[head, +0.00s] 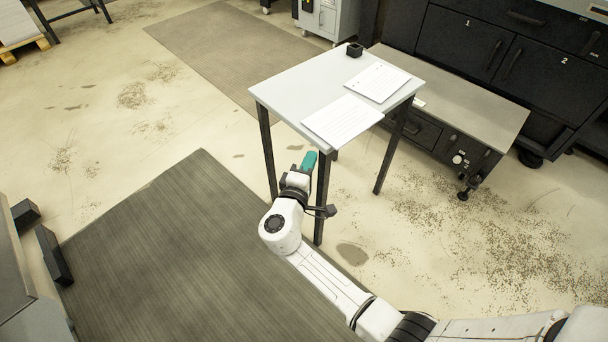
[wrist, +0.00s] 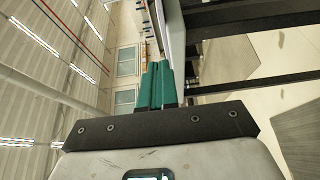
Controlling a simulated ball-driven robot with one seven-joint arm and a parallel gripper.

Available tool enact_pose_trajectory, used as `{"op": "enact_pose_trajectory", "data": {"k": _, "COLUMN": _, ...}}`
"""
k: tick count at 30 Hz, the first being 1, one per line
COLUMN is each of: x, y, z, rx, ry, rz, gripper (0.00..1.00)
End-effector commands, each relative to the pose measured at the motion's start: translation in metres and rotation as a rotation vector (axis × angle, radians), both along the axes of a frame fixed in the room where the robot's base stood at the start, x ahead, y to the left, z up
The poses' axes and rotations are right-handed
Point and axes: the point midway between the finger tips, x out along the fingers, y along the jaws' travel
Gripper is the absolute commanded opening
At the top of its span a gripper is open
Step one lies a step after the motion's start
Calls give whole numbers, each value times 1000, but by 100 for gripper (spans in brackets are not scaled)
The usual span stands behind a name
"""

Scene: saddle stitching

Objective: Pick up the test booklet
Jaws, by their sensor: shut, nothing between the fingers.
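Two white paper items lie flat on the small grey table (head: 290,88) in the head view. One booklet or sheet (head: 343,120) with faint print lies at the near edge. The other white booklet (head: 377,81) lies behind it to the right. I cannot tell which is the test booklet. My gripper (head: 309,160) has teal fingers and is at the table's near side, apart from both papers and seemingly below the top. In the wrist view my gripper (wrist: 157,84) shows its teal fingers shut together and empty, beside the table edge (wrist: 176,40).
A small black holder (head: 354,50) stands at the table's far corner. Dark table legs (head: 323,190) stand close to my gripper. A low grey bench with drawers (head: 465,100) and a dark machine (head: 500,45) stand behind on the right. The floor at left is open, with a dark mat (head: 180,250).

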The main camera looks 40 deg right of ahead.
Motion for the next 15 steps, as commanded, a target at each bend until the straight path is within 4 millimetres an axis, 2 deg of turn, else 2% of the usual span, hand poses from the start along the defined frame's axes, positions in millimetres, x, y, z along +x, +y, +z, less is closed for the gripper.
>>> {"op": "enact_pose_trajectory", "data": {"k": 2, "x": 7, "y": -15, "z": 0, "rx": 0, "ry": -1, "rz": -4, "gripper": 0}}
{"op": "enact_pose_trajectory", "data": {"k": 7, "x": 0, "y": -39, "z": 1, "rx": 0, "ry": 1, "rz": -4, "gripper": 0}}
{"op": "enact_pose_trajectory", "data": {"k": 15, "x": -5, "y": -53, "z": 0, "rx": 0, "ry": 1, "rz": -2, "gripper": 0}}
